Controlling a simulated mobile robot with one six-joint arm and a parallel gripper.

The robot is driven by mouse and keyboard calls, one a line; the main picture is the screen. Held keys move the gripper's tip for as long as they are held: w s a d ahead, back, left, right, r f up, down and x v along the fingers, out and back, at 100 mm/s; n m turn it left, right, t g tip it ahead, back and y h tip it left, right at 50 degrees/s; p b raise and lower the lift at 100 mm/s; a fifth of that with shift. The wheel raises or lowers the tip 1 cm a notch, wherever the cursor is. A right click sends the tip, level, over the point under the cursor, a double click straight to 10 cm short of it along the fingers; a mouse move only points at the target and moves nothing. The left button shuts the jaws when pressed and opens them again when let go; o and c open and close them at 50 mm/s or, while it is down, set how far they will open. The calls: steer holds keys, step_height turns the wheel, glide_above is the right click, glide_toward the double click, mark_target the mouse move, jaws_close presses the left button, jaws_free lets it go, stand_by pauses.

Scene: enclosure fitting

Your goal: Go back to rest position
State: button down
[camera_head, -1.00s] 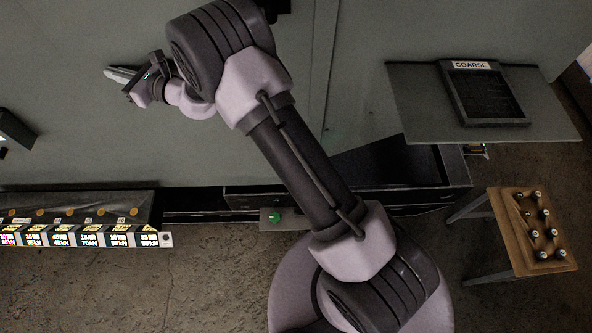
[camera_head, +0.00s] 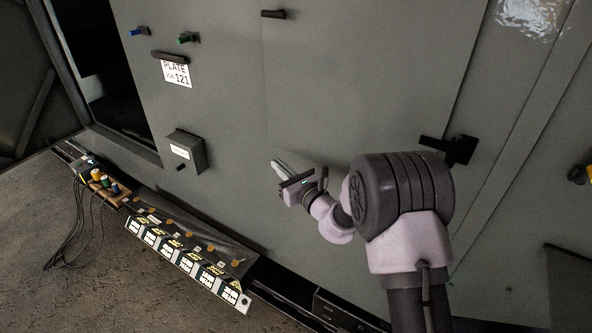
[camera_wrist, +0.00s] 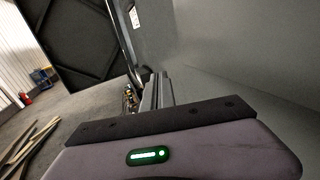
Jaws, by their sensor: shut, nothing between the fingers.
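My gripper (camera_head: 281,167) is shut and empty in the head view. It shows in front of the grey enclosure door (camera_head: 340,90), pointing up and to the left. My arm comes in from the lower right, with a bulky dark joint behind the gripper. In the wrist view my gripper (camera_wrist: 158,90) shows its closed fingers pointing away, with the enclosure's grey face to the right. I cannot tell the exact gap between the fingers and the door.
A grey box (camera_head: 187,153) juts from the panel left of my gripper. Blue (camera_head: 138,32) and green (camera_head: 187,38) knobs and a plate label (camera_head: 176,74) are above. A black door handle (camera_head: 449,149) is near my arm.

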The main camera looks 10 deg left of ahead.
steer(key=s+r+n+g+y+b, duration=0.1)
steer(key=s+r+n+g, duration=0.25)
steer(key=s, duration=0.35)
steer(key=s+r+n+g+y+b, duration=0.1)
steer(key=s+r+n+g+b, duration=0.15)
steer(key=s+n, duration=0.4)
steer(key=s+r+n+g, duration=0.3)
steer(key=s+r, duration=0.1)
steer(key=s, duration=0.5)
steer(key=s+d+f+n+g+h+b, duration=0.1)
steer(key=s+d+f+n+h+b, duration=0.35)
steer(key=s+d, duration=0.7)
steer(key=s+d+f+n+t+h, duration=0.1)
steer(key=s+d+n+h, duration=0.1)
steer(key=d+h, duration=0.2)
steer(key=s+d+f+n+t+h, duration=0.1)
steer(key=s+d+f+n+h, duration=0.1)
steer(key=d, duration=0.8)
steer(key=shift+s+d+f+n+t+h, duration=0.2)
steer(key=shift+s+n+t+h, duration=0.3)
steer(key=shift+h, duration=0.55)
steer(key=shift+s, duration=0.15)
